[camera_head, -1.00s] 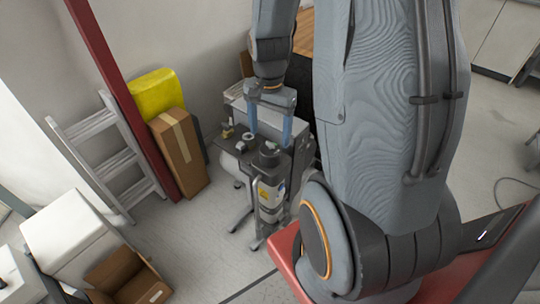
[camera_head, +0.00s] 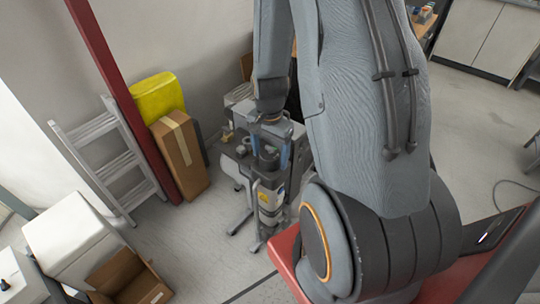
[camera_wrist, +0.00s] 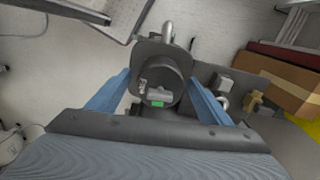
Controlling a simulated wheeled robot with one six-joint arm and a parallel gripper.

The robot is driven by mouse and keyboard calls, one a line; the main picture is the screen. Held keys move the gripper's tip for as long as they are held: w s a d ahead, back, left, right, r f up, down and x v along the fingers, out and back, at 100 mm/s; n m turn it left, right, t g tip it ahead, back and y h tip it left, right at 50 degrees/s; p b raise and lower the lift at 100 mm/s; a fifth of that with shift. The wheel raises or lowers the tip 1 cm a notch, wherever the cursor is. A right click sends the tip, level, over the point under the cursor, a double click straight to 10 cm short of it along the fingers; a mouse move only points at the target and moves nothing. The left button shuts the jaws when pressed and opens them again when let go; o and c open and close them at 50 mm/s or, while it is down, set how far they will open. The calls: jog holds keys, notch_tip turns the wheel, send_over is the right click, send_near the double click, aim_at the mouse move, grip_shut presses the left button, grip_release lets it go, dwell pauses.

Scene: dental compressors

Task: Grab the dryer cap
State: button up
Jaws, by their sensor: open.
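The dryer cap (camera_wrist: 158,72) is a dark round top with a small fitting and a green patch on it. It lies between the two blue fingers of my gripper (camera_wrist: 160,82) in the wrist view, with a gap on either side. My gripper is open. In the head view my gripper (camera_head: 270,156) points down over the top of the dryer (camera_head: 270,198), a grey upright cylinder with a yellow label. The cap (camera_head: 267,158) is partly hidden there by the fingers, and I cannot tell how low they reach around it.
The compressor stand's dark plate spreads beside the dryer, with small brass and metal fittings (camera_wrist: 252,101). A brown carton (camera_head: 180,155), a yellow item (camera_head: 156,95), a red post (camera_head: 125,90) and a ladder (camera_head: 105,150) stand to the left.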

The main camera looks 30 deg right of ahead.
jog(key=c, duration=1.2)
jog(key=shift+r, duration=0.1)
